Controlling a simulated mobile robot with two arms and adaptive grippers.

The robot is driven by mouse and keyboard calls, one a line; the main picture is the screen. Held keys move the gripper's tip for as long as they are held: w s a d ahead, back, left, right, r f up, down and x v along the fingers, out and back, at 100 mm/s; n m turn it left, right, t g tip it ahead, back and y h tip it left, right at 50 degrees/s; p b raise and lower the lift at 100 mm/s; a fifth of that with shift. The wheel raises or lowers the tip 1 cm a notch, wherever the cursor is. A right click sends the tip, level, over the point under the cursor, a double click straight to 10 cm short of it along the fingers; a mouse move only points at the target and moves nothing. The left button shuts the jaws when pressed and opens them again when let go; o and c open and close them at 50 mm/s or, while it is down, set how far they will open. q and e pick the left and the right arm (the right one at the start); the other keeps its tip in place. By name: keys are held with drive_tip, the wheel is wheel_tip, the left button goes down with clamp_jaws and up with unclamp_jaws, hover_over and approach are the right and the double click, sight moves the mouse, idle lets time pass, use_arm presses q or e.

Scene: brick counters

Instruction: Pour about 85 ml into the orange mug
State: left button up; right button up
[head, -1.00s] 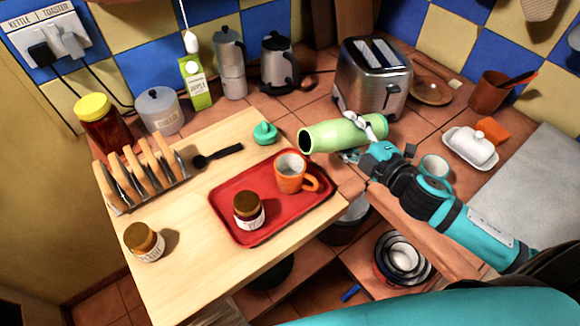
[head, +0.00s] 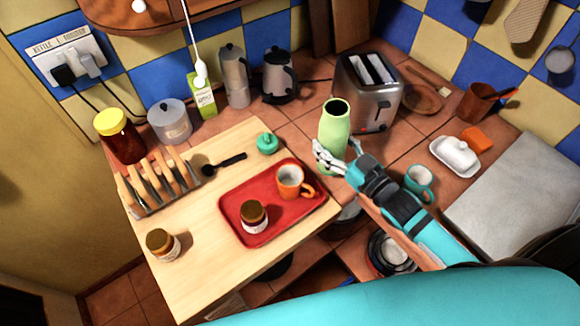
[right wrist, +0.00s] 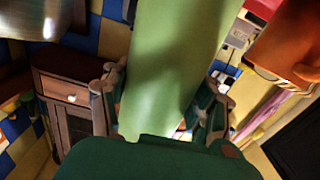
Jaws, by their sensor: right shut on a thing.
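The orange mug (head: 290,182) stands upright on the red tray (head: 272,236), its handle to the right. I cannot make out what is inside. The light green bottle (head: 333,133) is upright with its dark open mouth on top, at the right edge of the board. My right gripper (head: 333,158) is shut around the bottle's lower part. In the right wrist view the bottle (right wrist: 175,60) fills the middle between the fingers, and an orange surface shows at upper right. A green stopper-like lid (head: 267,144) lies on the board. My left gripper is not in view.
A jar (head: 254,217) stands on the tray, another jar (head: 162,245) at the board's left. A toast rack (head: 160,188) and black spoon (head: 222,164) lie behind. The toaster (head: 368,92) stands behind the bottle; a teal mug (head: 419,183) is right of my arm.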

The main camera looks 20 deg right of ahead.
drive_tip(key=shift+a+r+m, duration=0.15)
drive_tip(key=shift+r+m, duration=0.1)
drive_tip(key=shift+m, duration=0.05)
idle(1.9)
